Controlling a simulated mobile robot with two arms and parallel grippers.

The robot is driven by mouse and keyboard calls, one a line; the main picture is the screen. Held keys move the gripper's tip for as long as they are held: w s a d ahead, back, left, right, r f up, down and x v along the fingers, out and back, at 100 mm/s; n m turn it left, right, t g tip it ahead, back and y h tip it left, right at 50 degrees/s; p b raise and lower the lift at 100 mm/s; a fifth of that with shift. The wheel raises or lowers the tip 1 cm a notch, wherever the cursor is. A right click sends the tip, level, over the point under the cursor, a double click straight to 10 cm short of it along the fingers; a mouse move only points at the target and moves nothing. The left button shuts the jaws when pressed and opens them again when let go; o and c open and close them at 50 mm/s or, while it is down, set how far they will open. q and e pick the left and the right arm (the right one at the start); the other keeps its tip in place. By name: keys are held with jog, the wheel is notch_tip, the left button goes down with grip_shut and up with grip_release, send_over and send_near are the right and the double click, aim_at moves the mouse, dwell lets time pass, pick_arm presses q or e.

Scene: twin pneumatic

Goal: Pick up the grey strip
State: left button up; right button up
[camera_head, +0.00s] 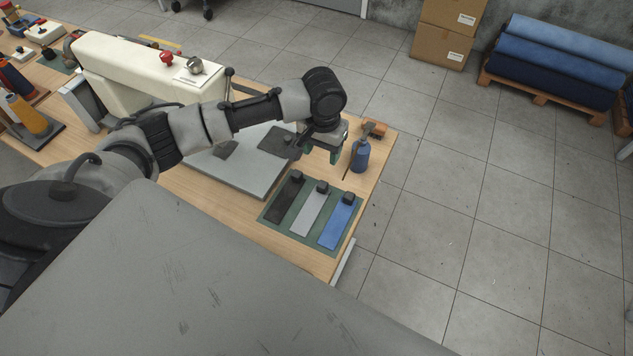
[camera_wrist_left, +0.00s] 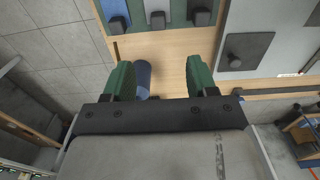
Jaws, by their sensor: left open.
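The grey strip (camera_head: 309,214) lies flat on a green mat (camera_head: 302,204) at the table's near right, between a black strip (camera_head: 285,204) and a blue strip (camera_head: 335,231). A dark block (camera_head: 322,187) sits on its far end. In the left wrist view the grey strip (camera_wrist_left: 157,6) is partly cut off at the top edge. My left gripper (camera_head: 321,150) hangs beyond the strips in the head view. In the wrist view its green fingers (camera_wrist_left: 158,78) are spread, with nothing held between them. My right gripper is not in view.
A blue bottle (camera_head: 360,155) stands close to my left gripper, with an orange-brown object (camera_head: 376,128) behind it. A grey board (camera_head: 215,171) with dark pieces lies left of the gripper. A cream sewing machine (camera_head: 125,70) stands further left. The table edge is just right.

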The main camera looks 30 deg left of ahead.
pick_arm(q)
jog(key=f+b, duration=0.1)
jog(key=f, duration=0.1)
jog(key=f+b, duration=0.1)
jog(key=f, duration=0.1)
jog(key=shift+s+d+b, duration=0.15)
jog(key=shift+s+b, duration=0.05)
jog(key=shift+b, duration=0.1)
send_over(322, 186)
jog(key=f, duration=0.4)
jog(key=shift+w+a+f, duration=0.15)
jog(key=shift+a+f, duration=0.05)
jog(key=shift+f, duration=0.1)
jog(key=shift+f+p, duration=0.3)
jog(key=shift+f, duration=0.3)
notch_tip(322, 186, down, 4)
jog(key=shift+d+f, duration=0.1)
jog(key=shift+f, duration=0.1)
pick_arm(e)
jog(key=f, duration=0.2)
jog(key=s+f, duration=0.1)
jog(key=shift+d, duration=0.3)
pick_arm(q)
jog(key=c, duration=1)
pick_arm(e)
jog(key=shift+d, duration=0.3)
